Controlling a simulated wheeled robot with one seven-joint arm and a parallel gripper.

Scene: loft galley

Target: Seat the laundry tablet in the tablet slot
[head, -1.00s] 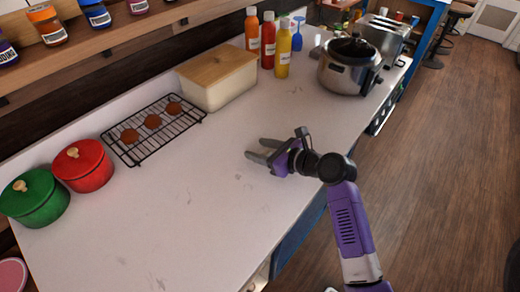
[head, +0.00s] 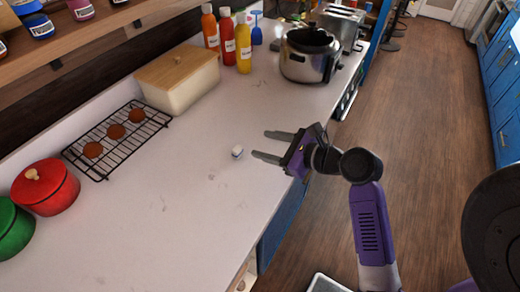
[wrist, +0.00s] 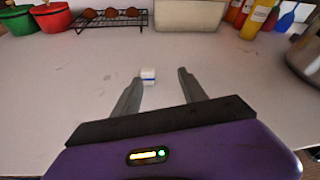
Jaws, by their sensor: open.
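The laundry tablet (head: 237,152), a small white block, lies on the pale countertop just beyond my gripper's fingertips. In the wrist view the tablet (wrist: 148,75) shows a blue band and sits ahead of the fingers, nearer the left one. My gripper (head: 262,144) is open and empty, low over the counter. In the wrist view its two fingers (wrist: 160,78) are spread apart with bare counter between them. I cannot make out the tablet slot in either view.
A wire rack (head: 118,136) with brown rounds, a lidded cream box (head: 178,82), red pot (head: 45,187) and green pot (head: 12,230) stand left and behind. Bottles (head: 227,45) and a steel cooker (head: 309,57) stand at the far end. The counter around the tablet is clear.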

